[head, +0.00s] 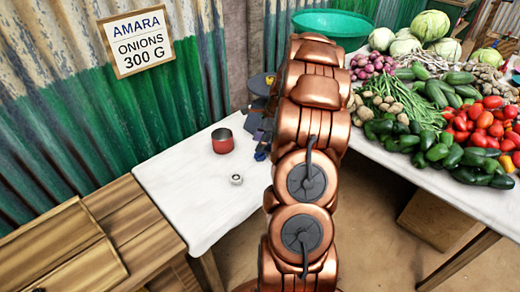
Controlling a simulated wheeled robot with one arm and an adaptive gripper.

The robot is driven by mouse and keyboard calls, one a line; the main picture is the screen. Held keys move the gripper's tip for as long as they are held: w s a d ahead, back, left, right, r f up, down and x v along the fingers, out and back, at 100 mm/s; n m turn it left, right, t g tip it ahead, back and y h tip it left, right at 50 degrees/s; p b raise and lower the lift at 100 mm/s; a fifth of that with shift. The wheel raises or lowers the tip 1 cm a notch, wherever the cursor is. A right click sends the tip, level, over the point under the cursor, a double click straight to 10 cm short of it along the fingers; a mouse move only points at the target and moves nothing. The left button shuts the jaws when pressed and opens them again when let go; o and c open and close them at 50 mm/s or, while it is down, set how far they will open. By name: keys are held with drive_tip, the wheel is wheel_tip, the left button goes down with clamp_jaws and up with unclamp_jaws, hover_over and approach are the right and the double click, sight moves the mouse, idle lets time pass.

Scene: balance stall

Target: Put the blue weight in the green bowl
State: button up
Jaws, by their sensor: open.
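A large green bowl (330,26) stands at the back, beyond my raised copper arm, which covers part of it. On the white table, just left of my arm, is a cluster of dark blue-grey parts (258,122), partly hidden by the arm. A small blue piece (261,154) shows at its lower edge. I cannot tell whether this is the blue weight. My gripper cannot be made out; the arm links hide that area.
A red cup (222,141) and a small metal ring-like piece (236,180) stand on the white table (195,205). Vegetables cover the right table (490,205). A wooden surface (140,215) is at left. A sign (137,42) reads "AMARA ONIONS 300 G".

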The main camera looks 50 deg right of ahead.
drive_tip(key=m, duration=0.2)
approach(260, 154)
drive_tip(key=f, duration=0.1)
drive_tip(key=shift+a+f+t, duration=0.3)
drive_tip(key=shift+f, duration=0.2)
drive_tip(key=shift+b+x, duration=1.8)
drive_tip(key=shift+x, duration=1.75)
drive_tip(key=shift+d, duration=0.1)
clamp_jaws()
